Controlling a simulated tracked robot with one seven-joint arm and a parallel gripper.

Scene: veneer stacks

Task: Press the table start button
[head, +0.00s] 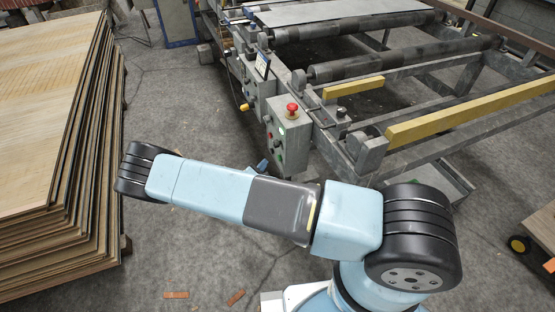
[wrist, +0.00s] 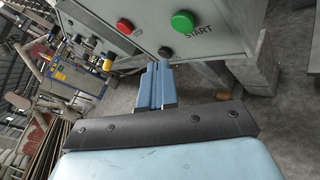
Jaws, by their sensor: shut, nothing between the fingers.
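The green button labelled START (wrist: 183,22) is on the face of a grey control box (wrist: 225,45) in the wrist view. A red button (wrist: 125,27) sits to its left and a small black button (wrist: 165,52) below it. In the head view the control box (head: 273,137) stands at the roller table's near corner, with a red mushroom button (head: 292,110) on top. My gripper (wrist: 157,72) is shut and empty, its blue fingers pointing at the box, below the START button. Its tips (head: 262,166) show just beyond my arm in the head view. Contact with the panel cannot be told.
The roller table (head: 395,75) with yellow bars (head: 460,110) fills the upper right of the head view. A tall stack of veneer sheets (head: 50,110) stands on the left. Bare concrete floor (head: 185,110) lies between them. A cart (head: 540,235) is at the right edge.

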